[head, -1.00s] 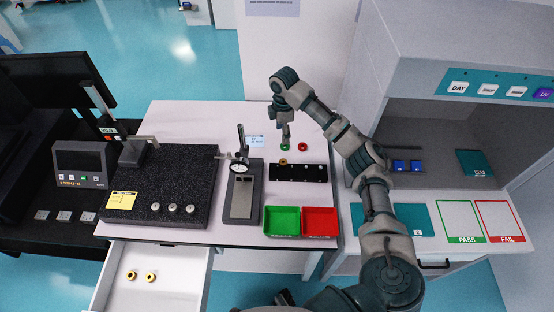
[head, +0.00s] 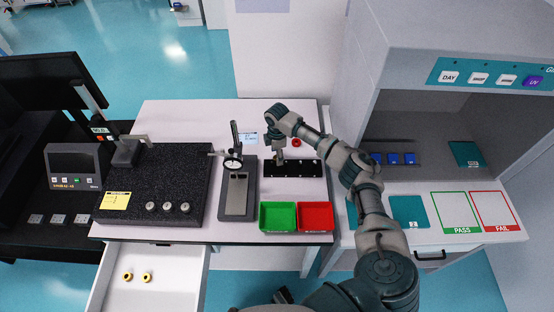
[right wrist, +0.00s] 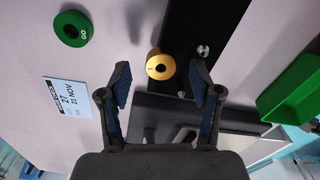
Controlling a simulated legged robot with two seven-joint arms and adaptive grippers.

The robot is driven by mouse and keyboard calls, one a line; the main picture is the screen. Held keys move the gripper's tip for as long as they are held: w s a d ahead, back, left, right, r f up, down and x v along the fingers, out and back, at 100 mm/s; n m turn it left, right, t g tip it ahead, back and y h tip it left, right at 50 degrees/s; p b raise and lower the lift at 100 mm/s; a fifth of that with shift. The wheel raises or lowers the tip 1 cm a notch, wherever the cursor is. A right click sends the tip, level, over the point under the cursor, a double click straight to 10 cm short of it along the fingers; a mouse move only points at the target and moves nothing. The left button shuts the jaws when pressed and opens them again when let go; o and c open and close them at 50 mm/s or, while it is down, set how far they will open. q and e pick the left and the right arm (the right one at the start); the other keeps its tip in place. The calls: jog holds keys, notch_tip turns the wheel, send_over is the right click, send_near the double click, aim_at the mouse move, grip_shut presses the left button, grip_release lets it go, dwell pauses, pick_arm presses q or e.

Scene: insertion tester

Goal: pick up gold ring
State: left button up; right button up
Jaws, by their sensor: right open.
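The gold ring (right wrist: 160,66) shows in the right wrist view at the edge of a black strip (right wrist: 178,45). My right gripper (right wrist: 160,82) is open, with one finger on each side of the ring and a gap to both. In the head view my right gripper (head: 280,159) is over the left end of the black strip (head: 305,169) and hides the ring there. Two more gold rings, left (head: 127,277) and right (head: 147,278), lie in the open white drawer (head: 165,295). My left gripper is not in view.
A green GO ring (right wrist: 73,29) and a date card (right wrist: 68,97) lie to the left in the wrist view. A red ring (head: 297,142) lies behind the strip. A dial gauge stand (head: 237,205), a green tray (head: 278,229) and a red tray (head: 316,228) are close by.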

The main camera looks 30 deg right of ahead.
jog(key=shift+f, duration=0.7)
grip_shut()
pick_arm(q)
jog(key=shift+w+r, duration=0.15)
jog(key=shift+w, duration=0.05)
pick_arm(e)
jog(key=shift+r, duration=0.1)
